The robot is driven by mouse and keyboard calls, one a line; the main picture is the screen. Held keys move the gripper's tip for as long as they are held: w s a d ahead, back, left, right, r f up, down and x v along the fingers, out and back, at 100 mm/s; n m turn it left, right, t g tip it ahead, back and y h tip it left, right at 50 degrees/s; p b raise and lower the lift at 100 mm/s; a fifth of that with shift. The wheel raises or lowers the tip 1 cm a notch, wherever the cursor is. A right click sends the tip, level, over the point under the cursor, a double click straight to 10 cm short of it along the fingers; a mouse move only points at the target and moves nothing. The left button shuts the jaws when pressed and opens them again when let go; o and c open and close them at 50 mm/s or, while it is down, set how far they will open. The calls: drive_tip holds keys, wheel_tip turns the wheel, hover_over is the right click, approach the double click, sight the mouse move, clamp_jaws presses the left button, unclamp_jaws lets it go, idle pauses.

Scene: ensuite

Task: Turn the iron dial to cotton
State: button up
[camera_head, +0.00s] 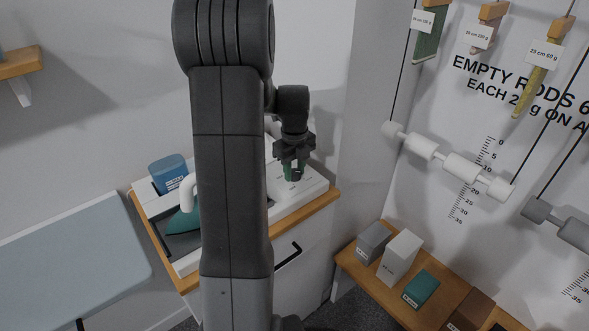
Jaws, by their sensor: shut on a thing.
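The iron (184,219) is teal with a white handle and rests in a dark tray on the white unit on the wooden-topped cabinet, partly hidden behind my arm. My gripper (294,171) points down over the right part of the white unit. It is shut on a small green and dark piece (292,174), which appears to be the dial. Its markings and setting are too small to read.
A blue labelled container (168,173) stands at the unit's back left. An ironing board (70,265) is at the left. Several labelled blocks, including a white one (401,256), stand on a low wooden shelf at right. Rods hang on the right wall.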

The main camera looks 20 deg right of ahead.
sight(295, 172)
idle(0.4)
drive_tip(key=o, duration=1)
drive_tip(key=shift+r, duration=0.1)
wheel_tip(295, 172, up, 14)
drive_tip(key=shift+f, duration=0.15)
drive_tip(key=shift+f, duration=0.15)
wheel_tip(295, 172, down, 14)
drive_tip(key=shift+r, duration=0.15)
idle(0.5)
